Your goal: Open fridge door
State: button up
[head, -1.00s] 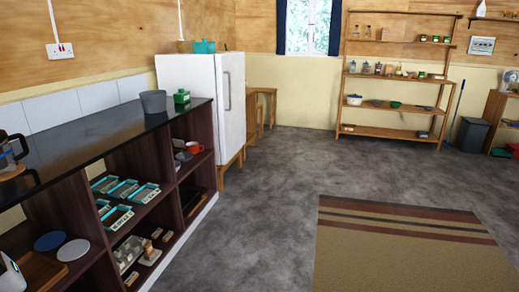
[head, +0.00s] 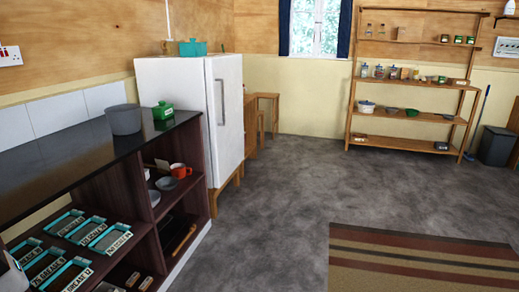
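The white fridge (head: 188,112) stands on wooden legs against the left wall, past the end of the dark counter. Its door (head: 226,115) faces right, toward the open floor, and looks shut. A long upright handle (head: 220,103) shows on the door. A teal pot sits on top of the fridge. My gripper is not in view.
The dark counter (head: 70,157) with open shelves runs along the left, bearing a grey pot (head: 125,119) and a green container (head: 163,110). Grey floor (head: 265,205) is clear before the fridge. A striped rug (head: 415,262) lies at right. Wooden shelves (head: 405,140) stand at the back.

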aim_at(227, 142)
jog(key=i, duration=2.6)
jog(key=i+u, duration=0.1)
jog(key=i, duration=0.45)
jog(key=i+l+u, duration=0.1)
jog(key=i, duration=0.45)
